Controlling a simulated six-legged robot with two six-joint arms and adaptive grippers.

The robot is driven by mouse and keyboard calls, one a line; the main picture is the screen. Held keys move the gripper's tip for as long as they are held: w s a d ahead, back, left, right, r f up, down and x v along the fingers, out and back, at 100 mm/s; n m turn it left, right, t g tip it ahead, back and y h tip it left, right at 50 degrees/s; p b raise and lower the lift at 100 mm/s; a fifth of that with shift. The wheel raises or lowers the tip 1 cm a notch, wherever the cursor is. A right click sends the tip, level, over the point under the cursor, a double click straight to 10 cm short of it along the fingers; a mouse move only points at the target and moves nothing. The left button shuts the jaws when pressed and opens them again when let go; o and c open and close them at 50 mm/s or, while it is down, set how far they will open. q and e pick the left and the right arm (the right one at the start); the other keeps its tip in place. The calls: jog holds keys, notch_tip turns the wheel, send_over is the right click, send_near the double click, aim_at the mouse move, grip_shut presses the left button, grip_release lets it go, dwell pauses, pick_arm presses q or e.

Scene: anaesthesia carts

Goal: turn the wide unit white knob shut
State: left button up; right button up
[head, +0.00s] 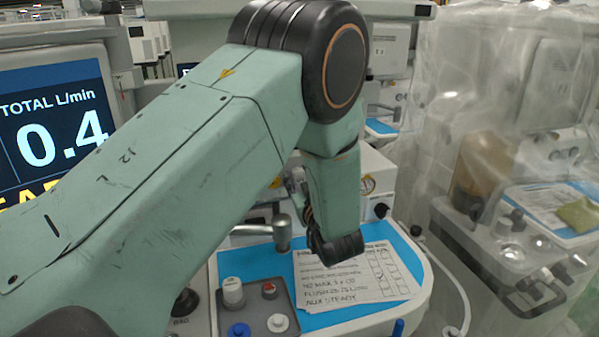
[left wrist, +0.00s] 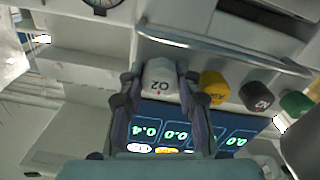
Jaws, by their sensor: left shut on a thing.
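In the left wrist view a white knob marked O2 (left wrist: 160,76) sits between the two dark fingers of my left gripper (left wrist: 162,92). The fingers are closed on its sides. The picture there is upside down. A panel display (left wrist: 180,128) beside the knob shows 0.4 and zeros in green digits. In the head view my green left arm crosses the picture and hides the knob. A large screen (head: 55,120) at the left reads TOTAL L/min 0.4. My right gripper is not in view.
Yellow (left wrist: 214,88), black (left wrist: 256,96) and green (left wrist: 296,103) knobs stand in a row beside the O2 knob. A metal rail (left wrist: 220,47) runs near them. In the head view a written card (head: 350,280) lies on a blue worktop; a plastic-draped unit (head: 500,130) stands right.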

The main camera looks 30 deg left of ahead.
pick_arm(q)
jog(key=shift+w+r+m+p, duration=0.1)
jog(key=shift+m+p, duration=0.2)
jog(key=shift+m, duration=0.2)
jog(key=o, duration=0.8)
jog(key=shift+c, duration=0.2)
jog(key=shift+o, duration=0.6)
jog(key=shift+w+a+f, duration=0.1)
jog(key=shift+a+f, duration=0.05)
jog(key=shift+f, duration=0.05)
jog(key=shift+r, duration=0.1)
